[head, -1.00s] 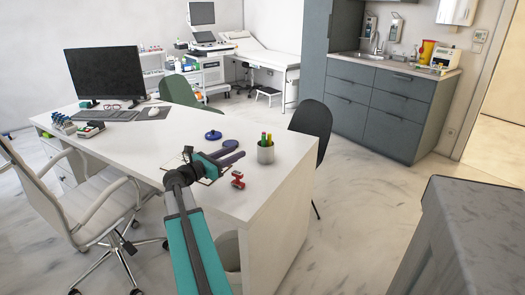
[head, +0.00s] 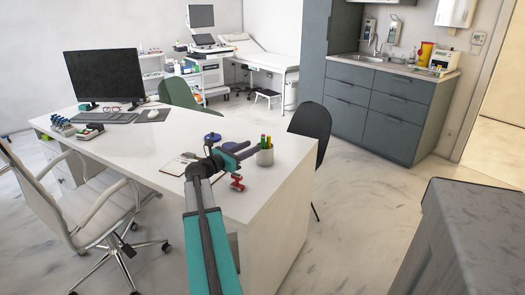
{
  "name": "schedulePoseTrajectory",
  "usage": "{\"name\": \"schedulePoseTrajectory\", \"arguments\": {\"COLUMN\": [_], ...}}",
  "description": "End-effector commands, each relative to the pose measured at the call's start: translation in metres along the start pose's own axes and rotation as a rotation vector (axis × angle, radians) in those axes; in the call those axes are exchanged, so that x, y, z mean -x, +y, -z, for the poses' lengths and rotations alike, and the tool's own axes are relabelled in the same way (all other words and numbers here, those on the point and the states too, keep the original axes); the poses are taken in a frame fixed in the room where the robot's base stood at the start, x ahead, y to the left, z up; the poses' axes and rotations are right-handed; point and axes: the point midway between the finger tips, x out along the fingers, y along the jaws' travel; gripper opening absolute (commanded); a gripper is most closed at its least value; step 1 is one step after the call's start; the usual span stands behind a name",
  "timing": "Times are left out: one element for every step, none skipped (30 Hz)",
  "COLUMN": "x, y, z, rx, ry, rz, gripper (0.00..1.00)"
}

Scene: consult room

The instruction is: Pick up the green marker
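A pen cup (head: 265,157) stands near the right end of the white desk and holds several upright pens. The green marker (head: 263,139) appears to be one of them; its lower part is hidden in the cup. My gripper (head: 251,147) is just left of the cup, its two dark fingers pointing towards it with a gap between them. It looks open and empty. I cannot tell whether a fingertip touches the cup.
A red object (head: 237,182) lies on the desk below the gripper. A blue round object (head: 213,138) and a notepad (head: 180,164) lie to its left. A monitor (head: 104,75) and keyboard (head: 108,117) are at the far left. A dark chair (head: 311,125) stands behind the right end.

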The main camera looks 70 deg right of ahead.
Motion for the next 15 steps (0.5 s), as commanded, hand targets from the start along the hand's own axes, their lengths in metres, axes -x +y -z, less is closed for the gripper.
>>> {"name": "schedulePoseTrajectory", "arguments": {"x": [-0.002, -0.0024, -0.0026, -0.0025, -0.0024, -0.0022, -0.0022, -0.0021, -0.002, -0.002, -0.0023, -0.003, -0.004, -0.0054, -0.0079], "y": [0.0002, 0.0002, 0.0002, 0.0001, 0.0001, 0.0001, 0.0001, 0.0001, 0.0002, 0.0002, 0.0003, 0.0004, 0.0005, 0.0006, 0.0009], "z": [-0.0001, -0.0001, -0.0001, -0.0001, -0.0001, -0.0001, -0.0001, -0.0001, -0.0001, -0.0001, -0.0001, 0.0, 0.0002, 0.0003, 0.0006], "rx": [0.0, 0.0, 0.0, 0.0, 0.0, 0.0, 0.0, 0.0, 0.0, 0.0, 0.0, 0.0, 0.0, 0.0, 0.0], "ry": [0.0, 0.0, 0.0, 0.0, 0.0, 0.0, 0.0, 0.0, 0.0, 0.0, 0.0, 0.0, 0.0, 0.0, 0.0], "rz": [0.0, 0.0, 0.0, 0.0, 0.0, -0.001, -0.001, -0.001, -0.001, -0.001, -0.001, -0.001, 0.0, 0.0, 0.0], "gripper": [0.37, 0.37, 0.37, 0.37, 0.37, 0.37, 0.37, 0.37, 0.37, 0.37, 0.37, 0.37, 0.37, 0.37, 0.37]}}
